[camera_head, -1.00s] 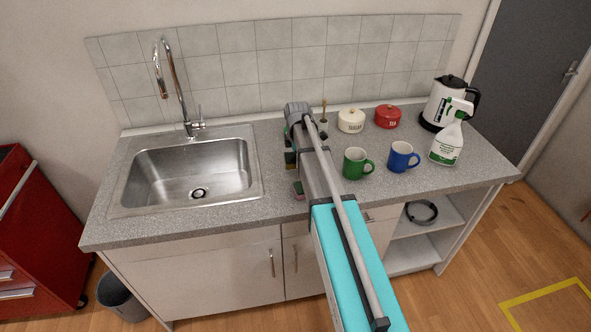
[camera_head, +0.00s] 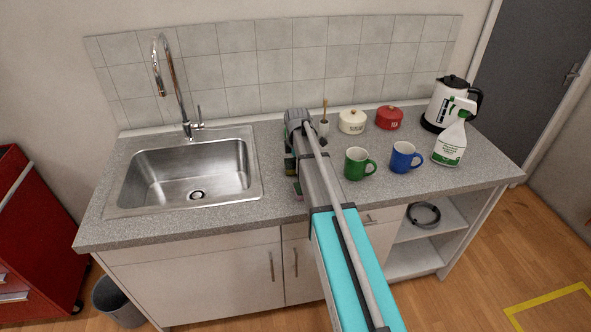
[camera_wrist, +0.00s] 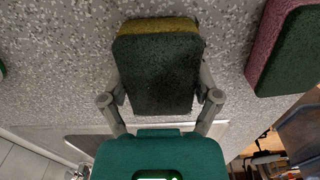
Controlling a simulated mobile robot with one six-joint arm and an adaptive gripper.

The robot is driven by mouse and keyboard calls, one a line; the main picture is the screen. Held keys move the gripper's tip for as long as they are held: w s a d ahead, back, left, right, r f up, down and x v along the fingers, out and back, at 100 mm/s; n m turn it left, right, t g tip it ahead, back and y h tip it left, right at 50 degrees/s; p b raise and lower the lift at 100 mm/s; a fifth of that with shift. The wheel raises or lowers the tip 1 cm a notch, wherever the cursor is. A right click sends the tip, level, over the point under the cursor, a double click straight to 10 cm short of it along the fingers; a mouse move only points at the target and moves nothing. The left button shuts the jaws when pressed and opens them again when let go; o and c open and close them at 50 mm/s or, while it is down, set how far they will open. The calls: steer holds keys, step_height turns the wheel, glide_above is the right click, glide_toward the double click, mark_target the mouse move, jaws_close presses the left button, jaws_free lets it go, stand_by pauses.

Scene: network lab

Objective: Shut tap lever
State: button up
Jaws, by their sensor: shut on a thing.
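The chrome tap (camera_head: 176,88) stands behind the sink. Its lever (camera_head: 198,116) is on the right of the tap base and points upward. No water stream is visible. My gripper (camera_wrist: 160,82) is shut on a dark green and yellow sponge (camera_wrist: 155,70), one finger on each side of it. In the head view my arm mostly hides the gripper, which is over the counter to the right of the sink, apart from the lever. Part of the tap may show at the lower left edge of the wrist view, too small to be sure.
A pink and green sponge (camera_wrist: 288,45) lies on the counter beside my gripper. The steel sink (camera_head: 190,172) is empty. A green mug (camera_head: 356,163), a blue mug (camera_head: 402,157), two lidded jars, a spray bottle (camera_head: 450,142) and a kettle (camera_head: 445,105) stand to the right.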

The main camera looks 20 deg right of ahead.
steer(key=shift+f, duration=0.4)
steer(key=o, duration=0.8)
step_height(320, 180, up, 3)
steer(key=shift+f+p, duration=0.15)
steer(key=shift+p, duration=1)
steer(key=r+p, duration=0.2)
steer(key=r, duration=0.1)
steer(key=shift+s+d+p, duration=0.2)
steer(key=shift+p, duration=0.2)
step_height(320, 180, up, 8)
steer(key=p, duration=0.8)
steer(key=shift+r, duration=0.1)
